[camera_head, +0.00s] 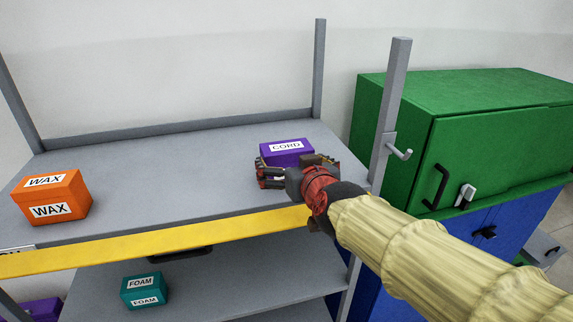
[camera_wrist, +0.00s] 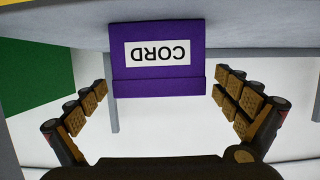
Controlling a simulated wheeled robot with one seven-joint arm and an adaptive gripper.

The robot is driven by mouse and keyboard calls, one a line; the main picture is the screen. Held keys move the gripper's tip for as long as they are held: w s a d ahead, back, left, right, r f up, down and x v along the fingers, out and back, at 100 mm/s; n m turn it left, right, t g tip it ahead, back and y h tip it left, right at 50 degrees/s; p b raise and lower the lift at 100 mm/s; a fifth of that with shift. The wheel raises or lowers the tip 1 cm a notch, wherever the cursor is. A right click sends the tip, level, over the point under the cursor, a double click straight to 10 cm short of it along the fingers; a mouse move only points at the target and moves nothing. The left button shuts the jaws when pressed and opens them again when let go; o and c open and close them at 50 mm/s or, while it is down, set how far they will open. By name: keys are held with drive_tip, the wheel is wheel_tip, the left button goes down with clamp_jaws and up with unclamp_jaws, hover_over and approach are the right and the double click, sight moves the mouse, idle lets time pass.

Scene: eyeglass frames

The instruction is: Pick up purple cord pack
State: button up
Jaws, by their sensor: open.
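The purple cord pack (camera_head: 286,152) is a small box with a white "CORD" label. It sits on the upper grey shelf near its right end. My gripper (camera_head: 288,178) is open at the near side of the pack and partly covers its lower part in the head view. In the wrist view the cord pack (camera_wrist: 158,60) appears upside down, centred between the spread fingers of my gripper (camera_wrist: 160,105). Gaps show on both sides of the pack, and the fingers do not appear to touch it.
An orange wax box (camera_head: 52,197) stands at the left of the upper shelf (camera_head: 190,165). A teal foam box (camera_head: 145,287) is on the shelf below. A grey post with a hook (camera_head: 390,120) and a green cabinet (camera_head: 480,140) stand right of my gripper. The middle of the upper shelf is clear.

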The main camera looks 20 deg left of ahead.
drive_tip(key=x, duration=0.5)
drive_tip(key=shift+r, duration=0.3)
drive_tip(key=shift+s+d, duration=0.1)
drive_tip(key=shift+d, duration=0.05)
drive_tip(key=shift+c, duration=0.3)
drive_tip(key=c, duration=0.4)
drive_tip(key=shift+r, duration=0.1)
drive_tip(key=c, duration=0.6)
